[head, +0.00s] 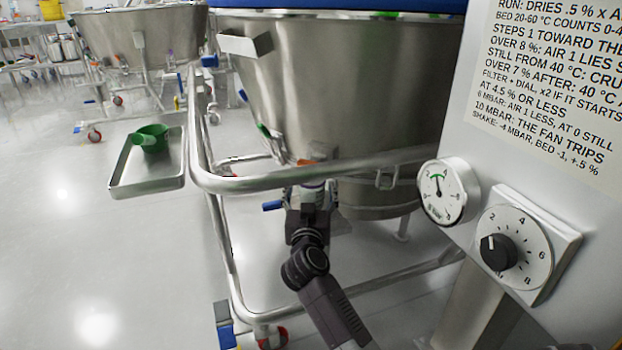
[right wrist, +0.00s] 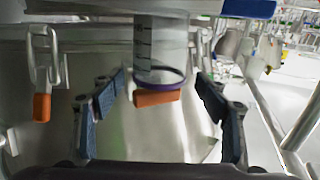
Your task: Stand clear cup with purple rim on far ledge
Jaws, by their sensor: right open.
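The clear cup with the purple rim (right wrist: 161,76) shows in the right wrist view, with graduation marks on its clear wall. An orange block (right wrist: 157,98) sits at its rim. My right gripper (right wrist: 160,84) is open, with its fingers on either side of the cup; I see gaps between them and the cup. In the head view my right gripper (head: 308,203) is below the front rail, under the big steel bowl, and the cup is only a small purplish patch (head: 312,184) there. I cannot make out which surface is the far ledge. My left gripper is not in view.
A steel rail (head: 260,184) runs around the steel bowl (head: 345,85), close above my right gripper. A tray (head: 120,183) with a green scoop (head: 151,137) hangs at the left. A panel with a gauge (head: 442,193) and dial (head: 512,240) stands at the right. Left floor is open.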

